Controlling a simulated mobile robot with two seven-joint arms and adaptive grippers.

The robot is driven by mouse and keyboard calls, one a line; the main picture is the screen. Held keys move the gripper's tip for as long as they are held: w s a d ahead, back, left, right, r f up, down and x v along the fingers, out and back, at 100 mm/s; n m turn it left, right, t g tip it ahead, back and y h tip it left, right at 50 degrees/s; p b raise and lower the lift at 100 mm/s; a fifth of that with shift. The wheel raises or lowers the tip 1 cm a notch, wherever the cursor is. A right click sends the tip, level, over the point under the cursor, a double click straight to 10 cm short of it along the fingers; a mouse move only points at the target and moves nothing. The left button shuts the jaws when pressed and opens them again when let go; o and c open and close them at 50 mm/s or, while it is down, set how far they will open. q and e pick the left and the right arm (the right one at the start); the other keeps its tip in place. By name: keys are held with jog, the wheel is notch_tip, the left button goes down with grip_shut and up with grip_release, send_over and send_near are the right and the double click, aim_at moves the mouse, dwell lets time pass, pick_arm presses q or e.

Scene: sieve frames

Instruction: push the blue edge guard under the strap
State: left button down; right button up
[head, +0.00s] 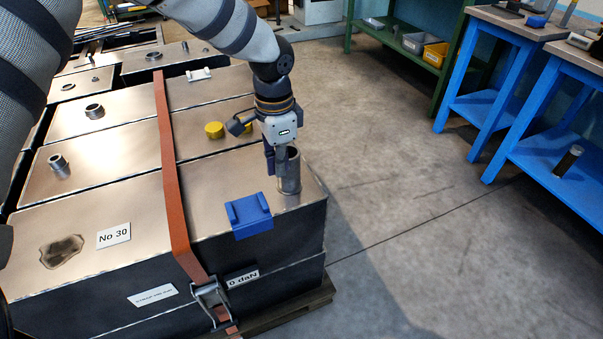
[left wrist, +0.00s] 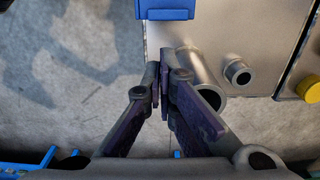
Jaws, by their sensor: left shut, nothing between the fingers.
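The blue edge guard (head: 249,214) sits on the front edge of the near box's top, right of the orange strap (head: 170,150), with a clear gap between them. Part of the guard also shows at the top of the left wrist view (left wrist: 165,10). The strap runs over the boxes and down the front face to a metal ratchet (head: 211,297). My left gripper (head: 270,172) is shut and empty, pointing down beside a metal pipe stub, behind and right of the guard. In the left wrist view its closed fingertips (left wrist: 160,76) are apart from the guard. My right gripper is out of view.
The pipe stub (head: 289,172) stands close beside my left gripper. Yellow caps (head: 214,130) and other stubs (head: 58,163) rise from the box tops. Bare metal lies between guard and strap. Blue workbenches (head: 540,130) stand right, across open floor.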

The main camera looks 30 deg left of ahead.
aim_at(280, 205)
pick_arm(q)
jog(key=f, duration=0.9)
jog(key=shift+s+b, duration=0.4)
jog(key=shift+w+f, duration=0.1)
jog(key=shift+f, duration=0.15)
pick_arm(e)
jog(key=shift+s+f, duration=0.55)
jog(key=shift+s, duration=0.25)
